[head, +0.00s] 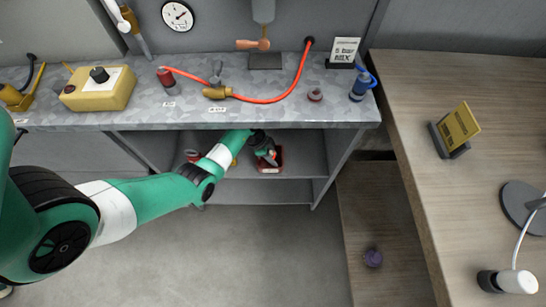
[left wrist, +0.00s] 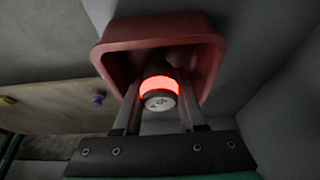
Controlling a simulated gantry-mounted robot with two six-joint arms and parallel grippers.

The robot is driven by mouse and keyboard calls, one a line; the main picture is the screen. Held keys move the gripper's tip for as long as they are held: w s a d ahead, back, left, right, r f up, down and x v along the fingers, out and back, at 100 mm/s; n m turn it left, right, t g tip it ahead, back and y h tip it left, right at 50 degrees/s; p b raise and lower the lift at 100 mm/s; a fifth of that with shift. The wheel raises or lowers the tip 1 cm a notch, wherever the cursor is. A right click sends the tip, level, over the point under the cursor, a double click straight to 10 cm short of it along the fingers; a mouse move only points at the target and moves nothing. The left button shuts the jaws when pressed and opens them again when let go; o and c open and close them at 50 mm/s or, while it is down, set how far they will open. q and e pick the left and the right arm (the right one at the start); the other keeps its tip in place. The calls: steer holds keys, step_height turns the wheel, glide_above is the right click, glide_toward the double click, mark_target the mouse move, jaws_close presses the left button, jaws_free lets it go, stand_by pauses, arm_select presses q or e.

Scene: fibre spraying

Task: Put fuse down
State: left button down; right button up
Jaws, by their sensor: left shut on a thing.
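My left gripper (head: 267,154) reaches under the grey workbench top to a small red bin (head: 271,169) on the shelf. In the left wrist view the fingers of my left gripper (left wrist: 160,92) are shut on the fuse (left wrist: 159,86), a short cylinder with a glowing red band and a pale round end. The fuse is at the mouth of the red bin (left wrist: 158,30), between its side walls. Whether it touches the bin's floor cannot be told. In the head view the fuse is hidden by the gripper. My right gripper is not in view.
The workbench top (head: 130,121) overhangs the shelf (head: 300,170). It carries a yellow box (head: 98,90), a red hose (head: 296,85) and a blue canister (head: 360,87). A wooden table (head: 400,85) stands right; a purple object (head: 373,257) lies lower down.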

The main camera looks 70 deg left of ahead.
mark_target(271, 153)
arm_select(q)
steer(key=shift+w, duration=0.1)
steer(key=shift+f, duration=0.1)
steer(key=shift+c, duration=2.4)
jaws_free()
steer(key=shift+a+r, duration=0.1)
steer(key=shift+r, duration=0.3)
steer(key=p+v, duration=0.5)
steer(key=shift+r+p, duration=0.3)
steer(key=shift+r, duration=0.1)
steer(key=s+a+p, duration=0.1)
steer(key=s, duration=0.2)
steer(key=s+a+p, duration=0.1)
steer(key=s+a, duration=0.1)
steer(key=s, duration=0.2)
steer(key=s+a+f+p, duration=0.1)
steer(key=s+p, duration=0.1)
steer(key=s, duration=0.1)
steer(key=shift+s+a, duration=0.15)
steer(key=shift+s, duration=0.15)
steer(key=shift+s+a+f, duration=0.1)
steer(key=shift+s+f, duration=0.05)
steer(key=shift+s, duration=0.15)
